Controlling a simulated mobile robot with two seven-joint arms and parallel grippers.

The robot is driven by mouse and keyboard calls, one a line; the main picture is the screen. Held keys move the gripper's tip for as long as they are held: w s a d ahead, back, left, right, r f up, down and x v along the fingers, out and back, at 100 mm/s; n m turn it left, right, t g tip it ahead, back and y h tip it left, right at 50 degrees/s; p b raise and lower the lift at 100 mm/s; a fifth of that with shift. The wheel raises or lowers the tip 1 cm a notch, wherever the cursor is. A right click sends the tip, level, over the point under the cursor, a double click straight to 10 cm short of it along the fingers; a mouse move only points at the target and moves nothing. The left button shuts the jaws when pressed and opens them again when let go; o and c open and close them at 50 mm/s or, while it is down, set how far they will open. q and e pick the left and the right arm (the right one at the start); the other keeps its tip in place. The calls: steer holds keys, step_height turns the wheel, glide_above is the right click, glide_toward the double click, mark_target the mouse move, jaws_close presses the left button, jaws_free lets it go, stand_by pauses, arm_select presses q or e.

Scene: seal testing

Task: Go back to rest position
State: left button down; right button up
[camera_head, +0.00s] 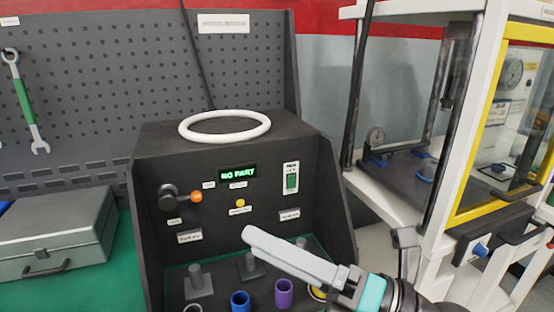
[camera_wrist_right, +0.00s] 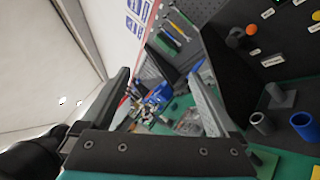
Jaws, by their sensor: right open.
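My right gripper (camera_head: 326,236) is in front of the lower right part of the dark test machine (camera_head: 150,215). Its two fingers are spread apart with nothing between them. In the right wrist view the open gripper (camera_wrist_right: 160,76) also shows empty, with a bench and tool wall beyond it. The machine's green display (camera_head: 239,173) reads "NO PART". A white ring (camera_head: 225,126) lies on top of the machine. My left gripper is not in view.
A blue cylinder (camera_head: 240,300) and a purple cylinder (camera_head: 283,292) stand at the machine's front, below my right gripper. A grey case (camera_head: 55,240) sits on the green bench at left. A yellow-framed machine (camera_head: 459,215) stands at right, close to my arm.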

steer(key=w+d+m+t+h, duration=0.4)
steer(key=d+m+t+h, duration=0.3)
steer(key=m, duration=0.4)
steer(key=w+d+m+t+h, duration=0.3)
steer(key=d+m+t+h, duration=0.35)
steer(key=m, duration=0.55)
steer(key=s+d+f+m+g+h, duration=0.1)
steer(key=d+f+m+g+h, duration=0.3)
steer(key=f, duration=0.4)
steer(key=s+d+f+m+g+h, duration=0.1)
steer(key=d+f+m+g+h, duration=0.25)
steer(key=f+m, duration=0.35)
steer(key=s+a+f+m+g+y, duration=0.1)
steer(key=s+a+f+g, duration=0.1)
steer(key=s+f+g, duration=0.5)
steer(key=s+a+f+m+g+y, duration=0.15)
steer(key=s+f+g, duration=0.25)
steer(key=s+f, duration=0.65)
step_height(320, 180, down, 21)
steer(key=s, duration=0.1)
steer(key=s+d+f+g, duration=0.2)
steer(key=s+f, duration=1.2)
steer(key=s, duration=0.1)
steer(key=shift+n+h, duration=0.35)
steer(key=shift+h, duration=0.1)
